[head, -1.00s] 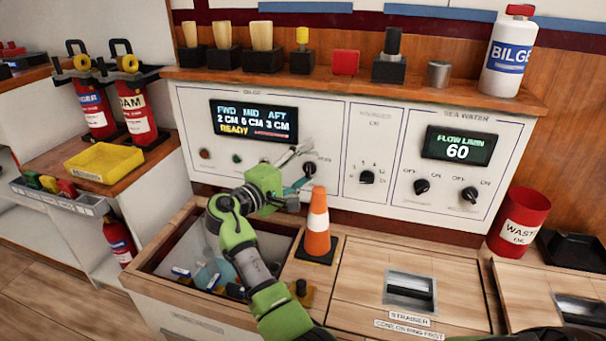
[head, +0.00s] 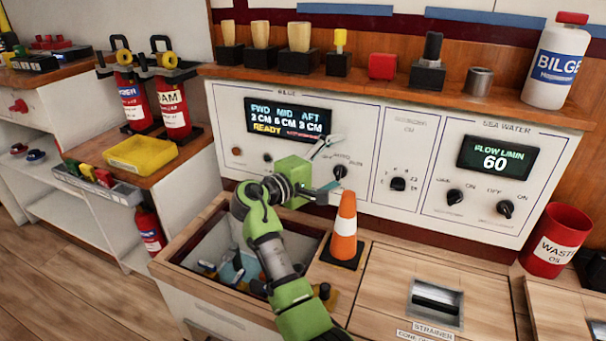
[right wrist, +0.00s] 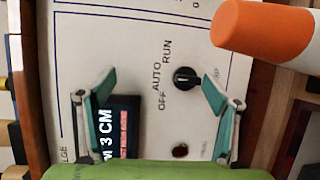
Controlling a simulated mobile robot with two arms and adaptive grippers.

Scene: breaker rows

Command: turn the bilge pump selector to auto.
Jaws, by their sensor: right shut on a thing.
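The bilge pump selector is a small black knob (head: 340,172) on the white panel, partly behind my right gripper in the head view. In the right wrist view the knob (right wrist: 186,78) has the words OFF, AUTO and RUN around its left side; I cannot tell surely which word its mark meets. My right gripper (head: 331,166) is in front of the panel. Its two teal-padded fingers (right wrist: 158,90) are wide apart, with the knob beyond the gap, nearer the right finger. Nothing shows pinched between them. My left gripper is not in view.
An orange-and-white cone (head: 345,228) stands close to my right gripper and shows large in the wrist view (right wrist: 262,32). An open bin (head: 190,262) lies below my arm. Other knobs (head: 398,184) are on the panel to the right. A shelf (head: 390,88) with several objects runs above.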

